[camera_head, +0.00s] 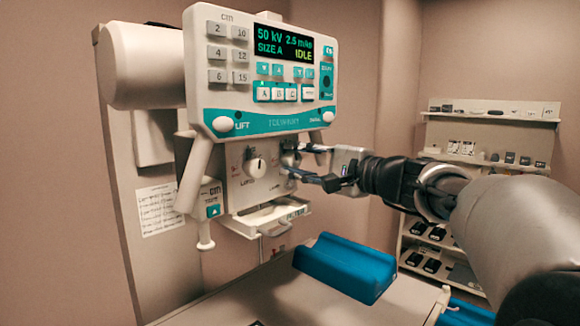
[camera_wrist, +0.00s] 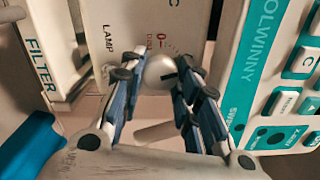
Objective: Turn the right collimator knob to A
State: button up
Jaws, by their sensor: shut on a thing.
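The collimator (camera_head: 240,188) hangs under the console with two knobs on its front. The left knob (camera_head: 256,165) is pale and stands free. My gripper (camera_head: 298,161) reaches in from the right at the right knob, which its fingers mostly hide in the head view. In the wrist view the right knob (camera_wrist: 158,70) is a pale round knob with a dark pointer mark, between the two blue-grey fingers of my gripper (camera_wrist: 160,82). The fingers are shut on it. Red scale marks and a "0" show beside the knob; an "A" mark cannot be made out.
The console (camera_head: 262,70) above shows "SIZE A" and "IDLE". A blue cushion (camera_head: 345,267) lies on the table below. Shelves (camera_head: 490,130) stand at the back right.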

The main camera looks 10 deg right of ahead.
jog(key=o, duration=1.1)
jog(key=shift+c, duration=0.2)
jog(key=v, duration=1.2)
jog(key=shift+f, duration=0.1)
